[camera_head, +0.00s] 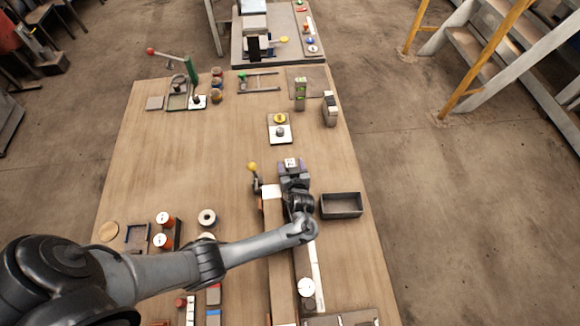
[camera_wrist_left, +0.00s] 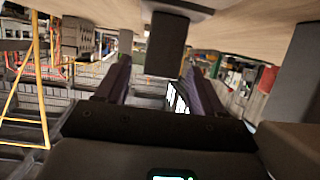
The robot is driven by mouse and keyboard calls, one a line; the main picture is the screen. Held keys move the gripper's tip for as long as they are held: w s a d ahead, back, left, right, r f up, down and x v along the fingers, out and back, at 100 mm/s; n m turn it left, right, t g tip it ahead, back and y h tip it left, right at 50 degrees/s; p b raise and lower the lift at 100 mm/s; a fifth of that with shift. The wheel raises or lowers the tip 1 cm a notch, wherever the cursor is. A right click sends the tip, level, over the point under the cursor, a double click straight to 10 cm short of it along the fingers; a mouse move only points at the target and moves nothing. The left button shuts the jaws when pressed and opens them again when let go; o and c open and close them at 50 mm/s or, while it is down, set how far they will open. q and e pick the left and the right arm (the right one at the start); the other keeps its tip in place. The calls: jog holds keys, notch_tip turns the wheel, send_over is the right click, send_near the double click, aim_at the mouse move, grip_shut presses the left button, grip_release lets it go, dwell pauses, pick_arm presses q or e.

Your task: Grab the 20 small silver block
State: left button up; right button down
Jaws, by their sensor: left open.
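My left gripper (camera_head: 292,168) reaches over the middle of the table, with its purple-grey fingers pointing away from my body. It is open. A small white-topped item with a dark and red mark (camera_head: 291,162) shows at the fingertips; I cannot tell whether it lies between them or just beyond. In the left wrist view the two fingers (camera_wrist_left: 160,90) stand apart, and a small item with black-and-white marks (camera_wrist_left: 178,98) shows in the gap. A dark upright block (camera_wrist_left: 167,43) is also ahead there. I cannot read a 20 on anything, so I cannot single out the silver block.
A black open tray (camera_head: 341,206) stands right of the gripper. A yellow-knobbed lever (camera_head: 252,168) stands close on its left. A white plate with a yellow item (camera_head: 280,128) lies beyond. Orange-and-white spools (camera_head: 162,240) stand at left. The left-middle tabletop is clear.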

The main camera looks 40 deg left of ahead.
pick_arm(q)
jog(key=shift+w+a+f, duration=0.1)
jog(key=shift+w+a, duration=0.05)
jog(key=shift+c, duration=0.5)
grip_shut()
